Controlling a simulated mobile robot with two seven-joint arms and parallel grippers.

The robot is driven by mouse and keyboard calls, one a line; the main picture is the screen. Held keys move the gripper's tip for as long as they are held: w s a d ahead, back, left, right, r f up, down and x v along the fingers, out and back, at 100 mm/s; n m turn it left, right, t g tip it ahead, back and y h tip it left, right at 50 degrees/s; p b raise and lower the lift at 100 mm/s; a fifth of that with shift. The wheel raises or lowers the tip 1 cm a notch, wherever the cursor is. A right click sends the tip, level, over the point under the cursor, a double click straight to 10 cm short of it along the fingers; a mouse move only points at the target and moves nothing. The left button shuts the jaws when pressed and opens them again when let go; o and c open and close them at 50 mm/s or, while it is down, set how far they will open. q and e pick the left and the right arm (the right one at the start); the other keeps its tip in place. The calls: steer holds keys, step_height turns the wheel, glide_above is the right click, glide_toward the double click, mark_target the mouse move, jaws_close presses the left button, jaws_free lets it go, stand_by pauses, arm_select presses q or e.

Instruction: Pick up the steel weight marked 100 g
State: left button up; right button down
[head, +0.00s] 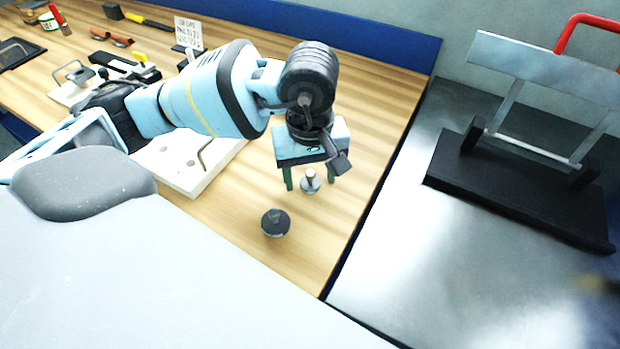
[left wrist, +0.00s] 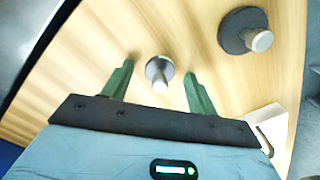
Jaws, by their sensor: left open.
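A small shiny steel weight (head: 310,184) with a knob stands upright on the wooden bench; it also shows in the left wrist view (left wrist: 159,72). No marking on it can be read. My left gripper (head: 309,178) is over it, open, with its green fingers pointing down. In the left wrist view the fingers (left wrist: 158,70) lie on either side of the steel weight, with a gap on each side. A larger dark weight (head: 275,224) stands nearer to me, outside the fingers; it also shows in the left wrist view (left wrist: 238,32). My right gripper is not in view.
A white board (head: 180,172) with a bent rod lies left of the weights. A small sign (head: 188,31) stands at the back. The bench ends at a blue edge (head: 345,262) on the right; beyond is a metal surface with a black-based frame (head: 510,190).

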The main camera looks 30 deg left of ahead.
arm_select(q)
steer(key=c, duration=1.1)
steer(key=shift+r, duration=0.15)
